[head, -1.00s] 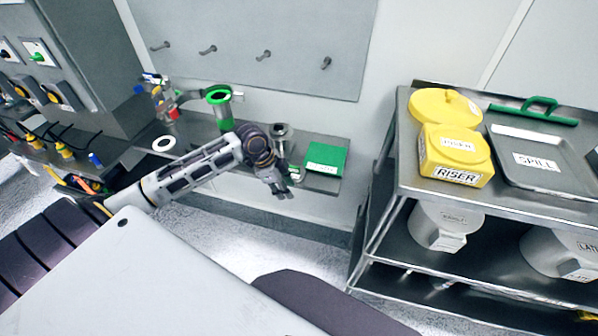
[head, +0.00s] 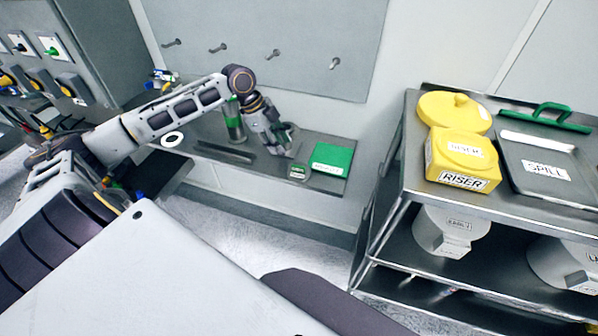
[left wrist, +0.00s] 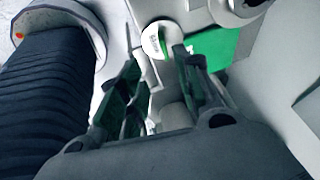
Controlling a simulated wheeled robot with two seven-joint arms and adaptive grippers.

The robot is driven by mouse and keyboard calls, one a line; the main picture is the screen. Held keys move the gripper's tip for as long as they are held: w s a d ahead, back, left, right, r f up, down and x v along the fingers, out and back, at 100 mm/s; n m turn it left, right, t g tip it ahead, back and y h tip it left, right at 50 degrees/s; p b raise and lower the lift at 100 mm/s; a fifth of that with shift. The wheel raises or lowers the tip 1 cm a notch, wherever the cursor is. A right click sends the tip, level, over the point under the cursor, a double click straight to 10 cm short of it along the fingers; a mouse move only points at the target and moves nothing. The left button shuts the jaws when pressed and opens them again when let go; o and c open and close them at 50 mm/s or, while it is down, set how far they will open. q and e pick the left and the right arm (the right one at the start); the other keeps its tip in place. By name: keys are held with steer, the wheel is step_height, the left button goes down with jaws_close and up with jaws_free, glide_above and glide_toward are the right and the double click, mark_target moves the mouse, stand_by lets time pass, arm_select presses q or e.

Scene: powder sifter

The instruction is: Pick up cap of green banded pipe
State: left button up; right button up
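The green banded pipe (head: 235,120) stands on the wall bench, partly hidden behind my left arm. A small pale round cap with a green bar and a label (head: 298,171) lies on the bench, left of the green square pad. It also shows in the left wrist view (left wrist: 152,40), beyond my fingers. My left gripper (head: 277,147) points down over the bench, just up and left of this cap. In the left wrist view its fingers (left wrist: 165,75) are apart, with no object clearly held. A grey fitting behind the gripper is mostly hidden. My right gripper is not in view.
The green pad (head: 332,159) lies at the bench's right end. A white ring (head: 172,140) lies at its left. A metal cart (head: 400,200) with a yellow RISER box (head: 462,160) and a SPILL tray (head: 550,165) stands at right. Pegs stick out of the wall panel above.

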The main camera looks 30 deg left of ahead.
arm_select(q)
steer(key=shift+w+a+r, duration=0.2)
steer(key=shift+a+r, duration=0.15)
steer(key=shift+r, duration=0.2)
steer(key=shift+f, duration=0.1)
glide_above(295, 166)
steer(key=s+a, duration=0.1)
steer(key=a, duration=0.1)
step_height(295, 166, down, 6)
steer(key=shift+s+a+f+p, duration=0.1)
steer(key=shift+f+p, duration=0.05)
steer(key=shift+p, duration=0.15)
steer(key=shift+d+f, duration=0.2)
steer(key=shift+f, duration=0.35)
steer(key=shift+w+f, duration=0.15)
steer(key=shift+w, duration=0.05)
steer(key=shift+d, duration=0.1)
